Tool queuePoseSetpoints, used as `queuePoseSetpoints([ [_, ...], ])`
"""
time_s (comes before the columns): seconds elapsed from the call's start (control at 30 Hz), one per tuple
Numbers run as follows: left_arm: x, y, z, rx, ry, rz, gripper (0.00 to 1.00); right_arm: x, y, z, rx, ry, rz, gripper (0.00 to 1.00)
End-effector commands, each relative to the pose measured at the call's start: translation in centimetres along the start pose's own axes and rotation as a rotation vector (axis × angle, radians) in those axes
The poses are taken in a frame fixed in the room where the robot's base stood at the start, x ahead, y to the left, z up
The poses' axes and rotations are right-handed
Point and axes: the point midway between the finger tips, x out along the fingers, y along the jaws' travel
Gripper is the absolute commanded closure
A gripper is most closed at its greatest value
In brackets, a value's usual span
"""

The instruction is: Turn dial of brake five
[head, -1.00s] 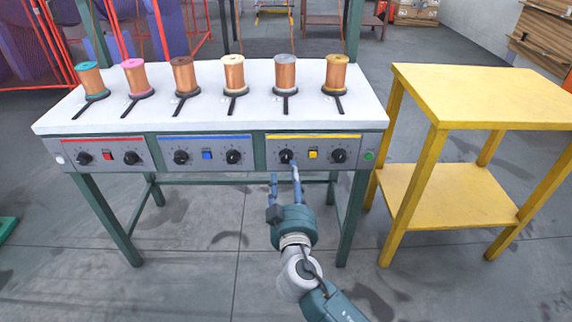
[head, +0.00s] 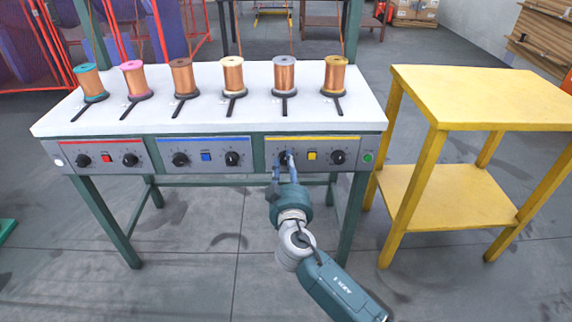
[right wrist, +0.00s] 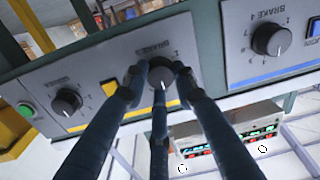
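The dial of brake five is a black knob on the yellow-striped panel (head: 326,156), the left one of that panel's two dials. In the right wrist view the dial (right wrist: 161,72) sits in the middle, partly covered by my fingers. My right gripper (head: 283,160) has its fingers at the panel, around this dial. In the right wrist view two fingertips press close against its sides and the third finger lies in front. The gripper looks closed on the dial. My left gripper is not in view.
The other yellow-panel dial (head: 338,157), a yellow switch (head: 312,156) and a green button (head: 368,157) are to the right. The blue-striped panel's dial (head: 232,158) is to the left. Spools stand on the white top (head: 160,118). A yellow table (head: 470,95) stands at right.

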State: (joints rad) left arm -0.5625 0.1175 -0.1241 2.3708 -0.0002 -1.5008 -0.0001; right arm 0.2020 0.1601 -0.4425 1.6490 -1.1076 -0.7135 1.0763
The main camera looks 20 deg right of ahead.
Motion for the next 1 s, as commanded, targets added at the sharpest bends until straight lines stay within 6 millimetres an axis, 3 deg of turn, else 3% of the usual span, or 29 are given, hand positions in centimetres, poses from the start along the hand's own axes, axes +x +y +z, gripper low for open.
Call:
queuePoseSetpoints([
  [0.53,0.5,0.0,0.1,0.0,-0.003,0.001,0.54,0.0,-0.1,-0.5,-0.117,0.002,-0.001,0.99],
  [1.0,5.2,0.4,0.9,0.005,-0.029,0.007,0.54,0.1,-0.2,-0.9,-0.533,-0.014,-0.004,0.99],
])
